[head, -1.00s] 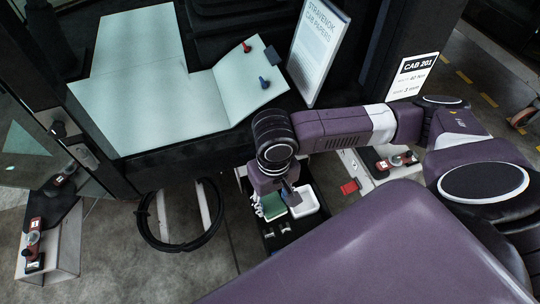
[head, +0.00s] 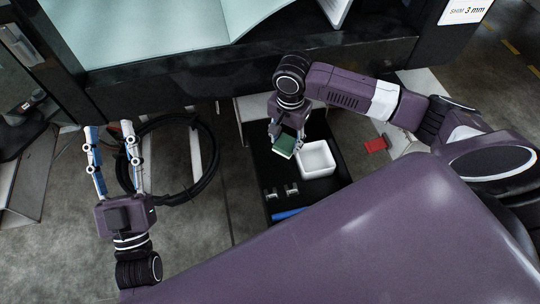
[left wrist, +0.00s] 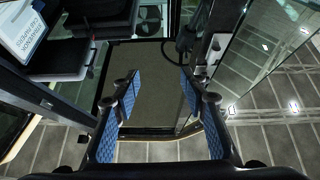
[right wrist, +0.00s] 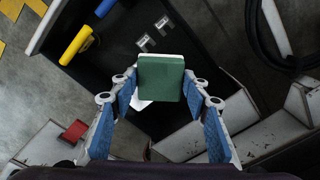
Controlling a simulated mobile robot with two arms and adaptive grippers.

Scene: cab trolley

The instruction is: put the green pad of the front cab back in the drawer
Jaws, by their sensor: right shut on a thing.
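The green pad (head: 284,146) is in my right gripper (head: 288,132), over the black drawer (head: 325,195). In the right wrist view the pad (right wrist: 161,80) sits between the blue fingertips of the right gripper (right wrist: 162,98), its flat face toward the camera. I cannot tell whether its lower edge touches the drawer floor. An open white box (head: 318,160) stands in the drawer just right of the pad; in the right wrist view the pad mostly hides it. My left gripper (head: 112,145) is open and empty, left of the drawer; its spread fingers (left wrist: 161,95) show in the left wrist view.
Small metal clips (head: 281,191) and a blue cylinder (head: 288,213) lie in the drawer; a yellow cylinder (right wrist: 76,46) shows in the right wrist view. A black hose loop (head: 178,190) lies left of the drawer. A red block (head: 376,145) is to the right. The pale panel (head: 160,30) is above.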

